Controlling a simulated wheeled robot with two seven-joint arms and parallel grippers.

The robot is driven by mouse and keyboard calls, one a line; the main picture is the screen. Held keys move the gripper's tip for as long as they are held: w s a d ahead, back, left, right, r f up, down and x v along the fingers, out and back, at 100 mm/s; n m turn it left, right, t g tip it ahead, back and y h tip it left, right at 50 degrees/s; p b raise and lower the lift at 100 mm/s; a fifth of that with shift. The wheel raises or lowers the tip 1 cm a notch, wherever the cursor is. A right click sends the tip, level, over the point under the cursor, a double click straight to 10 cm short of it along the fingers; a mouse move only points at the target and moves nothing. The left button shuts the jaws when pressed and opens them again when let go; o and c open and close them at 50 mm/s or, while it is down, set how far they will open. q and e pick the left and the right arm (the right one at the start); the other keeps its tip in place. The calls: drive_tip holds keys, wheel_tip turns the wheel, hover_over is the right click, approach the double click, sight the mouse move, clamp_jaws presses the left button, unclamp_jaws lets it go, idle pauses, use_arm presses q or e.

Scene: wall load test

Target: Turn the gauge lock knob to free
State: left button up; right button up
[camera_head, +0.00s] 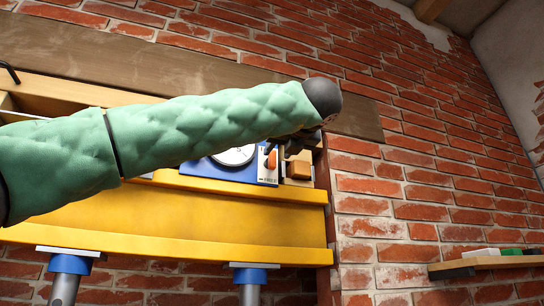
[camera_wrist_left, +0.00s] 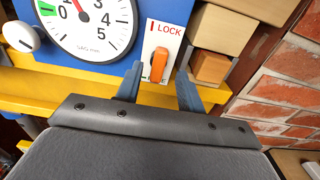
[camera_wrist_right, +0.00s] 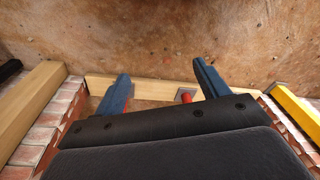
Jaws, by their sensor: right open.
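The orange lock knob (camera_wrist_left: 158,65) stands nearly upright on a white plate (camera_wrist_left: 163,38) marked LOCK at the top; the lower label is mostly hidden. It also shows in the head view (camera_head: 271,160), beside the round white gauge (camera_head: 234,156) on a blue panel (camera_wrist_left: 112,68). My left gripper (camera_wrist_left: 159,73) is open, one finger on each side of the knob, with gaps showing on both sides. In the head view it is small and dark, partly behind my forearm. My right gripper (camera_wrist_right: 162,74) is open and empty in the right wrist view, away from the gauge.
Wooden blocks (camera_wrist_left: 211,68) sit close right of the knob. A white round knob (camera_wrist_left: 20,36) is at the panel's left. A yellow beam (camera_head: 200,222) runs below, and a brick wall (camera_head: 420,200) stands at right. A red piece (camera_wrist_right: 186,96) lies beyond my right fingers.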

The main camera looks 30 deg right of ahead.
sight(273, 156)
use_arm(q)
drive_tip(key=p+x, duration=0.2)
drive_tip(key=x, duration=0.2)
drive_tip(key=shift+w+r, duration=0.1)
drive_tip(key=shift+w, duration=0.1)
drive_tip(key=shift+w+d, duration=0.15)
drive_tip(key=shift+w, duration=0.3)
drive_tip(key=shift+s, duration=0.15)
use_arm(e)
wheel_tip(273, 156, down, 8)
drive_tip(key=s+d, duration=0.1)
drive_tip(key=shift+s+d, duration=0.3)
drive_tip(key=shift+s, duration=0.05)
drive_tip(key=shift+r, duration=0.1)
use_arm(q)
drive_tip(key=c, duration=0.8)
use_arm(e)
drive_tip(key=shift+w, duration=0.1)
